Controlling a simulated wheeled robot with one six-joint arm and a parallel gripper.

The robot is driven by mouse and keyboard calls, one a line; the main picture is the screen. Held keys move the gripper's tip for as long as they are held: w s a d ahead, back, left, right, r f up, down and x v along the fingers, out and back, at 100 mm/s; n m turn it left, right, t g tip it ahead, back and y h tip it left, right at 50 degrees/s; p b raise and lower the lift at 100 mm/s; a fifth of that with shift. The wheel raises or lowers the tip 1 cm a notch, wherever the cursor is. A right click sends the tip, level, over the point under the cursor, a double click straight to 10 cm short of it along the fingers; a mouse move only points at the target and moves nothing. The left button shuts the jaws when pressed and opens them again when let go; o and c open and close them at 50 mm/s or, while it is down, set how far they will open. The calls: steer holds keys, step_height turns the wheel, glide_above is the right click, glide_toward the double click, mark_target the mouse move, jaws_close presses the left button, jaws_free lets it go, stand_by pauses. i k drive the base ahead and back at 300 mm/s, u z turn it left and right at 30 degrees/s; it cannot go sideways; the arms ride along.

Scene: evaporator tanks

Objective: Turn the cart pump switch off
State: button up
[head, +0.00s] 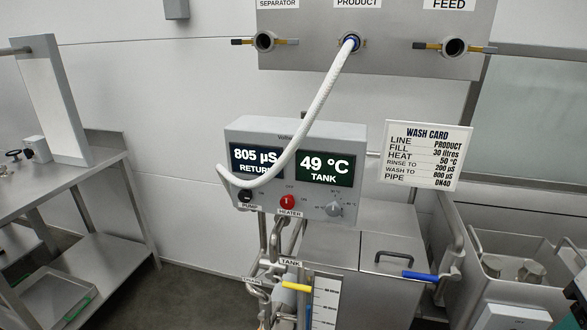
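The cart's grey control box (352,140) faces me in the middle of the head view. The pump switch (245,196) is a small black knob at its lower left, above a label reading PUMP. The knob is too small to tell which way it points. The box's displays read 805 µS RETURN (257,160) and 49 °C TANK (323,168). A white hose (318,105) runs from the PRODUCT port down across the box front, its free end curling just above the pump switch.
A red heater knob (288,202) and a grey dial (334,209) sit right of the pump switch. A wash card (428,155) stands at the right. Below are pipes, a yellow handle (296,286) and a blue handle (420,276). A steel bench (100,163) stands at left.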

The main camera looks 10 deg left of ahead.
mark_target(245, 196)
steer(key=u, duration=1.15)
steer(key=k, duration=0.45)
steer(key=u, duration=1.05)
